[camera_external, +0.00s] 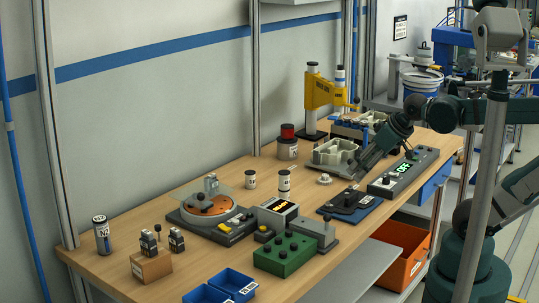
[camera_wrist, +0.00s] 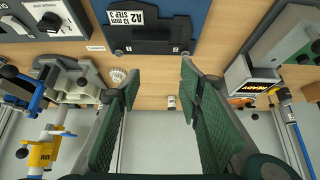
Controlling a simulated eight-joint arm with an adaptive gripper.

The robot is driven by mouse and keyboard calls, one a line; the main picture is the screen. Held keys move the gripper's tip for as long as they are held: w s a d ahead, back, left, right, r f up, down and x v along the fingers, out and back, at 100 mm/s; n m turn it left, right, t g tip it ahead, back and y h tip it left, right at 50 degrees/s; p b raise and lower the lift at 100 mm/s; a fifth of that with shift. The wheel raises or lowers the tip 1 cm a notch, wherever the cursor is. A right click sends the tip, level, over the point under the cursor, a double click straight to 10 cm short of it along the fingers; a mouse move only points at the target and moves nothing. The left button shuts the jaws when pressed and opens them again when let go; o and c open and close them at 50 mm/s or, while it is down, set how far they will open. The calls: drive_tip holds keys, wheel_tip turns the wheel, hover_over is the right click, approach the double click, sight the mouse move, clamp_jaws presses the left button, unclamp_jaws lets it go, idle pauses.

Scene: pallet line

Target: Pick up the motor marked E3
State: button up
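I cannot read an E3 mark on anything in either view. Several cylinders stand on the bench in the external view: a black-topped white one (camera_external: 284,183), a smaller white one (camera_external: 250,181), a larger can (camera_external: 102,237) at the front left and a dark one with a red top (camera_external: 287,147) at the back. In the wrist view, a small white cylinder (camera_wrist: 171,102) stands near the bench's far edge, seen between my fingers but well beyond them. My gripper (camera_wrist: 160,72) is open and empty. It also shows in the external view (camera_external: 358,174), above the bench's right part.
A black fixture marked A2 (camera_wrist: 150,32) lies near my gripper. A yellow press (camera_external: 318,93), grey tray (camera_external: 335,150), round turntable device (camera_external: 210,205), display box (camera_external: 277,213), green box (camera_external: 285,254) and blue bins (camera_external: 233,283) crowd the bench (camera_external: 130,278).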

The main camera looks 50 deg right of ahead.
drive_tip(key=w+d+r+n+g+h+p, duration=0.1)
drive_tip(key=w+d+r+n+p, duration=0.3)
drive_tip(key=d, duration=0.3)
drive_tip(key=w+d+r+n+g+p, duration=0.1)
drive_tip(key=w+d+r+g+p, duration=0.15)
drive_tip(key=w+d+r, duration=0.35)
drive_tip(key=w+d+f+n+g+p, duration=0.1)
drive_tip(key=w+d+n+p, duration=0.2)
drive_tip(key=d, duration=0.5)
drive_tip(key=w+d+n+g+p, duration=0.1)
drive_tip(key=w+d+n+p, duration=0.15)
drive_tip(key=d, duration=0.55)
drive_tip(key=s+d+f+n+g+y+p, duration=0.1)
drive_tip(key=d+f+n+p, duration=0.25)
drive_tip(key=d, duration=0.65)
drive_tip(key=d+f+n+g+p, duration=0.1)
drive_tip(key=d+f+n+p, duration=0.2)
drive_tip(key=d, duration=0.8)
drive_tip(key=shift+m, duration=0.6)
wheel_tip(320, 180, down, 7)
drive_tip(key=shift+s+a+f+p, duration=0.1)
drive_tip(key=shift+s+p, duration=0.05)
drive_tip(key=shift+p, duration=0.2)
drive_tip(key=shift+f, duration=0.3)
drive_tip(key=shift+f, duration=1.3)
drive_tip(key=shift+f, duration=0.1)
